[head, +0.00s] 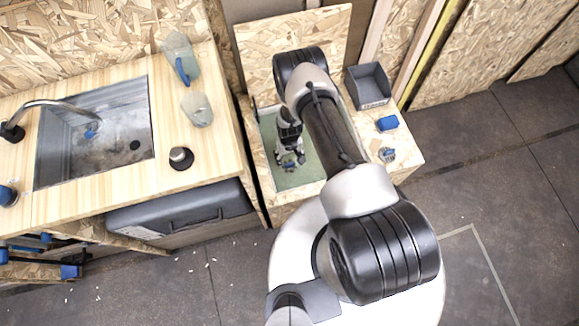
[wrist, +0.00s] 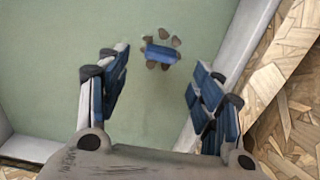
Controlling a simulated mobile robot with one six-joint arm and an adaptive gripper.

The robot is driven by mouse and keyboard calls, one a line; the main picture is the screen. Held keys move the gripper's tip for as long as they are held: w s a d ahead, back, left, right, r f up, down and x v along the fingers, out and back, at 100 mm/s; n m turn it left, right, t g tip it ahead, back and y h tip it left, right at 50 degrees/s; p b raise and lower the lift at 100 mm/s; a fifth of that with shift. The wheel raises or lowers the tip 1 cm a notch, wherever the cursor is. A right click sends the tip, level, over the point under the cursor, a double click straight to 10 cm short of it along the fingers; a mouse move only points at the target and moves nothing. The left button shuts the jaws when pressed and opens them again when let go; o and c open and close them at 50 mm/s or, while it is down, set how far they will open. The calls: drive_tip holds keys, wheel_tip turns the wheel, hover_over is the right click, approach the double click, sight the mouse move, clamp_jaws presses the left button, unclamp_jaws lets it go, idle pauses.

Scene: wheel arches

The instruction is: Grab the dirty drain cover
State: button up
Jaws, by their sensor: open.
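The dirty drain cover appears to be the small piece with a blue bar (wrist: 161,54) and brown lumps around it. It lies on the green floor of a wooden-walled bin (wrist: 60,65), near the far end in the wrist view. My gripper (wrist: 160,98) is open and empty, its blue-padded fingers apart. The cover shows beyond the fingertips, roughly centred between them, and nothing touches it. In the head view my gripper (head: 290,158) points down into the bin. The cover is partly hidden there beneath the fingers.
Bin walls stand close to my gripper, with a pale rim (wrist: 240,45) at right. A grey open box (head: 367,87), a blue block (head: 388,123) and a small clear item (head: 387,155) are on the right ledge. A sink (head: 110,160) is at left.

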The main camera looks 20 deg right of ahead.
sight(289, 163)
wheel_tip(289, 163, down, 5)
drive_tip(key=shift+s+r+b, duration=0.1)
drive_tip(key=shift+s+b, duration=0.05)
drive_tip(key=shift+b, duration=0.95)
drive_tip(key=shift+r, duration=0.1)
drive_tip(key=shift+c, duration=0.4)
drive_tip(key=c, duration=1.1)
